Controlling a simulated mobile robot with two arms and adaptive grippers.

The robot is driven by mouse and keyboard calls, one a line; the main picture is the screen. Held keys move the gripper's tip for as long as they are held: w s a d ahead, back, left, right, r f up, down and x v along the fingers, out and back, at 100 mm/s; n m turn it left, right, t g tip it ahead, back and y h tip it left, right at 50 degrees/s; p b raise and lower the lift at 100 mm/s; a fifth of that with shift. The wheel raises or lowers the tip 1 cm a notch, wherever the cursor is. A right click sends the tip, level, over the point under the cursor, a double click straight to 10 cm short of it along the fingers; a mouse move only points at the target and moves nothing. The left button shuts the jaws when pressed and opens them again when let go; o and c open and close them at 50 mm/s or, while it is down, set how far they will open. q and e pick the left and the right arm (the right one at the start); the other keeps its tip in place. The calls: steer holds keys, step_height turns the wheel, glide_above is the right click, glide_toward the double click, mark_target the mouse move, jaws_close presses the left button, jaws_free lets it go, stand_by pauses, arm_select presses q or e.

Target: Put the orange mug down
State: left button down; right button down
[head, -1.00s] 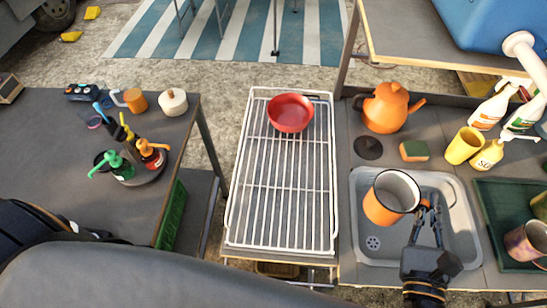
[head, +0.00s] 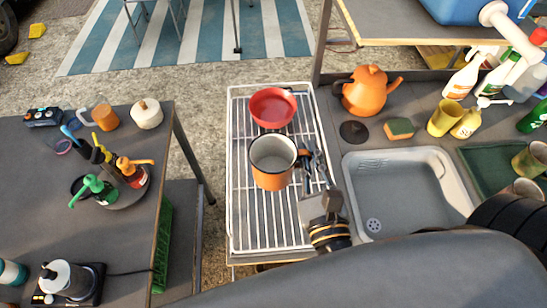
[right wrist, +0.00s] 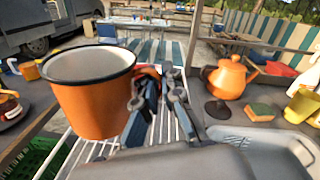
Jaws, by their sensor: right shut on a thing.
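The orange mug (head: 272,178), with a pale inside and dark rim, is upright over the white wire rack (head: 240,215). My right gripper (head: 308,160) is at the mug's right side, shut on it. In the right wrist view, the mug (right wrist: 95,105) is large at the left, with the gripper's fingers (right wrist: 157,88) beside it. I cannot tell whether its base touches the rack. My left gripper is not in view.
A red bowl (head: 272,107) sits on the rack just behind the mug. The rack's front part is bare. The empty sink (head: 405,190) and an orange kettle (head: 365,92) are to the right. A table with pump bottles (head: 95,188) is to the left.

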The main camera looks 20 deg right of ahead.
steer(key=shift+w+d+p, duration=0.3)
steer(key=w+d+f, duration=0.1)
steer(key=w+f, duration=0.2)
steer(key=w, duration=0.1)
steer(key=w+d+f, duration=0.2)
steer(key=w+f, duration=0.1)
steer(key=w+d+f+p, duration=0.1)
steer(key=w+f, duration=0.2)
steer(key=w, duration=0.1)
steer(key=shift+w+d, duration=0.3)
steer(key=shift+d, duration=0.05)
steer(key=f, duration=0.3)
steer(key=shift+w+d+f+b, duration=0.1)
steer(key=shift+w+b, duration=0.25)
steer(key=shift+b, duration=0.05)
steer(key=shift+f, duration=0.4)
